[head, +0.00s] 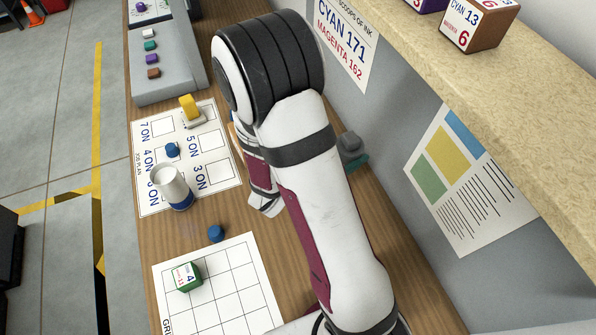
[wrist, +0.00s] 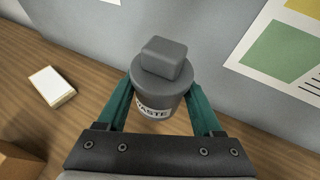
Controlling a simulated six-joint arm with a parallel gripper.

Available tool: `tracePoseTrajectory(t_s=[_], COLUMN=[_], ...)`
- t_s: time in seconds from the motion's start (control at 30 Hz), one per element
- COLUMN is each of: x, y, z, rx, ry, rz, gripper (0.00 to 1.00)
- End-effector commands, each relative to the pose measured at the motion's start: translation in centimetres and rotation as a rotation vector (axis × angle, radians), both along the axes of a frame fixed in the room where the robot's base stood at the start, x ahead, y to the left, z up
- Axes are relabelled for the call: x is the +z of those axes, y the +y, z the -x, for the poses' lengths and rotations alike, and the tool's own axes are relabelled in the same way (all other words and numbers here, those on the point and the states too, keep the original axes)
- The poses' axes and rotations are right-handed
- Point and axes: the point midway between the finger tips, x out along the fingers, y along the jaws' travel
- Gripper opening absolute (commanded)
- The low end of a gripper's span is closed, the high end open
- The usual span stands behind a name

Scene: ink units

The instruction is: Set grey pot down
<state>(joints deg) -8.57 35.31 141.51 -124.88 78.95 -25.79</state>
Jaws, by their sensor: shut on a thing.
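The grey pot (wrist: 158,88) has a blocky grey knob on top and a label reading WASTE. My gripper (wrist: 158,110) has its two teal fingers closed on the pot's sides in the wrist view. In the head view, only the pot's grey top (head: 351,144) and a bit of teal finger show past my arm. The pot is near the grey back wall, over the right side of the wooden bench (head: 215,215). Its base is mostly hidden, so I cannot tell whether it touches the bench.
A white-topped block (wrist: 51,87) lies on the bench left of the pot, with a brown block (wrist: 14,162) nearer. A white-and-blue cup (head: 172,187) stands on the job plan sheet (head: 222,172). A shelf (head: 500,110) overhangs right.

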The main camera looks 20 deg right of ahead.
Motion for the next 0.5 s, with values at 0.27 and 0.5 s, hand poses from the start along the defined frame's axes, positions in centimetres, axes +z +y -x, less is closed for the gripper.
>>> tracePoseTrajectory(t_s=[0.27,0.5], x=[-3.8,-6.4], y=[4.2,7.4], z=[-4.1,-7.0], rx=[0.003,0.000], ry=[-0.001,-0.003], rz=[-0.001,-0.001], gripper=[0.00,0.00])
